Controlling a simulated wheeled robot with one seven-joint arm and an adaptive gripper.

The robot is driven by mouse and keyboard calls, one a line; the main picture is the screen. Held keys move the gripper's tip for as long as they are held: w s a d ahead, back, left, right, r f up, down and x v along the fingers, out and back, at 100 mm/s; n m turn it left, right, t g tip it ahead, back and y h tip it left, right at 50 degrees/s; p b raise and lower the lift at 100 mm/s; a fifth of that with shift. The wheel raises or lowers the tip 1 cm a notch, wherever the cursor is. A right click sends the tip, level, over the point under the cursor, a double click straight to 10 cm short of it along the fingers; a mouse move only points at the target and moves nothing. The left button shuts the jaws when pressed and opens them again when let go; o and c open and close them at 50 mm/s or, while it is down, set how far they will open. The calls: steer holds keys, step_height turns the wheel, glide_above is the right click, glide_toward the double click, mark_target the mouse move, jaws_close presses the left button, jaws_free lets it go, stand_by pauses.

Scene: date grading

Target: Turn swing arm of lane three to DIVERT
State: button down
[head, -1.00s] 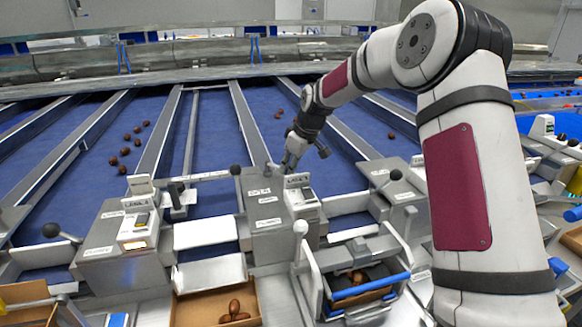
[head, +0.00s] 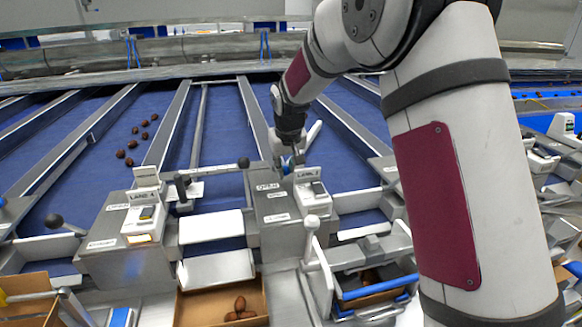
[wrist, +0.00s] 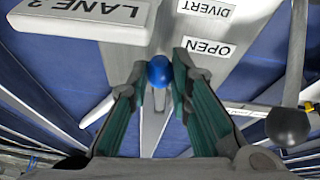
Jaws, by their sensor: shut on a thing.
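My gripper (head: 287,158) is at the back edge of the grey control box (head: 272,212) of the lane in the middle. In the wrist view, my gripper (wrist: 159,78) has its fingers shut on a blue ball knob (wrist: 159,71). The shaft below the knob is mostly hidden. The knob lies just off the box's edge, close to the OPEN label (wrist: 208,50) and the DIVERT label (wrist: 206,9). Which way the swing arm points cannot be told.
A dark ball knob (wrist: 288,127) on a bar is to the right in the wrist view. The LANE 4 box (head: 125,235) stands left. Dates (head: 133,143) lie on a blue belt at left.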

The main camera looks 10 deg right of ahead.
steer(key=shift+a+m+h, duration=0.3)
steer(key=shift+a+m, duration=0.25)
steer(key=shift+m, duration=0.25)
steer(key=c, duration=1.5)
jaws_free()
steer(key=shift+a, duration=0.1)
steer(key=shift+o, duration=0.2)
steer(key=v, duration=1.2)
